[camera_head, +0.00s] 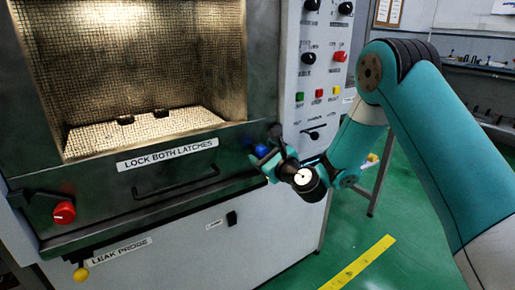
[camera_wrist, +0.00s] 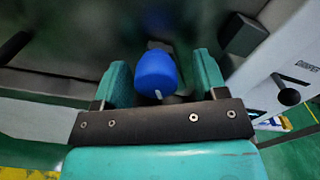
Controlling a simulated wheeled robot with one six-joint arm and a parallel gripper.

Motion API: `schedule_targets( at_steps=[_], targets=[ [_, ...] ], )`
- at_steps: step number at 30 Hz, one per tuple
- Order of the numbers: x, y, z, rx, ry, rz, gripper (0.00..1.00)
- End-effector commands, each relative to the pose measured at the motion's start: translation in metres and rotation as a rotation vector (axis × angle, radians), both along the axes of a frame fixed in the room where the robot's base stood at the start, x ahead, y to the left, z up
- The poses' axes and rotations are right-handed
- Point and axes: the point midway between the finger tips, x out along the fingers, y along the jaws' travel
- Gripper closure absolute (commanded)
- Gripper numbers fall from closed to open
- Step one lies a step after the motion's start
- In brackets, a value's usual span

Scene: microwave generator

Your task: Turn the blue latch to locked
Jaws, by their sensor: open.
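The blue latch knob (camera_wrist: 155,74) sits between the two green fingers of my gripper (camera_wrist: 160,85) in the wrist view. The fingers are open, with a visible gap on each side of the knob. In the head view the blue knob (camera_head: 262,151) shows at the right end of the microwave door's lower panel, partly hidden by my gripper (camera_head: 272,160). A small white mark shows on the knob's near end in the wrist view. Whether the latch is locked cannot be told. The red latch knob (camera_head: 64,213) is at the left end of the same panel.
A dark door handle (camera_head: 178,183) runs across the panel below the label "LOCK BOTH LATCHES" (camera_head: 168,154). A control panel (camera_head: 322,85) with knobs and buttons stands right of the door. A yellow leak probe (camera_head: 81,274) hangs at lower left.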

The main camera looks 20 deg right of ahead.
Motion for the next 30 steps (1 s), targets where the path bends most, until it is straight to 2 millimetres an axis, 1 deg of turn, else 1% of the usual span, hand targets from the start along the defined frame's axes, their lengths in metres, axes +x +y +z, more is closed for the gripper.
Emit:
schedule_targets(
  at_steps=[7, 8, 9, 11, 12, 13, 14, 30],
  targets=[
    [0.0002, 0.0042, -0.0001, -0.001, -0.001, 0.006, 0.34],
    [0.0002, 0.0043, -0.0002, -0.001, -0.001, 0.006, 0.39],
    [0.0002, 0.0043, -0.0002, -0.001, -0.001, 0.006, 0.48],
    [0.0002, 0.0041, -0.0002, -0.001, -0.001, 0.006, 0.62],
    [0.0001, 0.0039, -0.0002, 0.000, 0.000, 0.006, 0.71],
    [0.0001, 0.0039, -0.0002, 0.000, 0.000, 0.005, 0.78],
    [0.0000, 0.0039, -0.0003, 0.000, 0.000, 0.005, 0.81],
    [-0.0011, 0.0034, -0.0023, -0.048, -0.010, 0.008, 0.81]
  ],
)
